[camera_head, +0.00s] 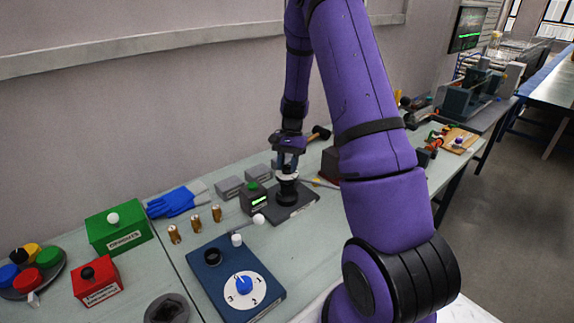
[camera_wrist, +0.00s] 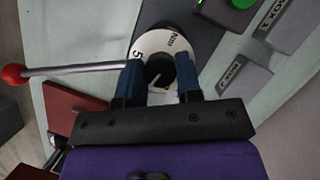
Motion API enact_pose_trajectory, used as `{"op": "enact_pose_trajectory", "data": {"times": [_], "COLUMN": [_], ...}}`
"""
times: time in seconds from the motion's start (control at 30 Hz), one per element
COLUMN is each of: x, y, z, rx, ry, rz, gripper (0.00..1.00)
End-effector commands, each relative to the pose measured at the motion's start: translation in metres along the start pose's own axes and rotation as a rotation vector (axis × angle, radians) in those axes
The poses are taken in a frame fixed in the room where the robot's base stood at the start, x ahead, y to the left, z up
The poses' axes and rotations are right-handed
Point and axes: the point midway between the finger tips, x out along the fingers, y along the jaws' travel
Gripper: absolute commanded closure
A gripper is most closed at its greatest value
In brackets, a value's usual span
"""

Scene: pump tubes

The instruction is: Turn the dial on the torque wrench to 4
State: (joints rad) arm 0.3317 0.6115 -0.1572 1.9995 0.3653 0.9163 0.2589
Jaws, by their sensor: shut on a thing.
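The torque wrench dial (camera_head: 288,177) is a white disc on a black upright body (camera_head: 287,193), standing on a dark grey base plate. In the wrist view the white dial (camera_wrist: 147,44) shows a "5" and "Nm" on its rim, with a black knob (camera_wrist: 157,73) at its centre. A metal handle (camera_wrist: 80,69) with a red ball end (camera_wrist: 14,74) reaches left from it. My gripper (camera_wrist: 159,72) has its blue fingers on both sides of the knob, shut on it from above. In the head view my gripper (camera_head: 288,158) is over the dial. The pointer's exact setting cannot be read.
Grey boxes (camera_head: 230,187) stand behind. A blue panel (camera_head: 213,286) with a blue-knobbed dial, brass cylinders (camera_head: 195,223), blue gloves (camera_head: 176,200) and green (camera_head: 122,237) and red boxes (camera_head: 97,287) lie left.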

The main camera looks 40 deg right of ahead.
Motion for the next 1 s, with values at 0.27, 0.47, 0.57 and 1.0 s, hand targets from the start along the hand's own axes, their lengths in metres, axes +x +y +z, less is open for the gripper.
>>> {"op": "enact_pose_trajectory", "data": {"times": [0.27,0.47,0.57,1.0], "x": [-0.0005,-0.0003,-0.0003,-0.0003], "y": [0.0005,0.0008,0.0010,0.0010], "z": [-0.0002,-0.0003,-0.0003,-0.0003], "rx": [0.170,0.241,0.259,0.274], "ry": [0.001,0.002,0.002,0.002], "rz": [-0.072,-0.101,-0.108,-0.114], "gripper": [0.91,0.91,0.91,0.91]}}
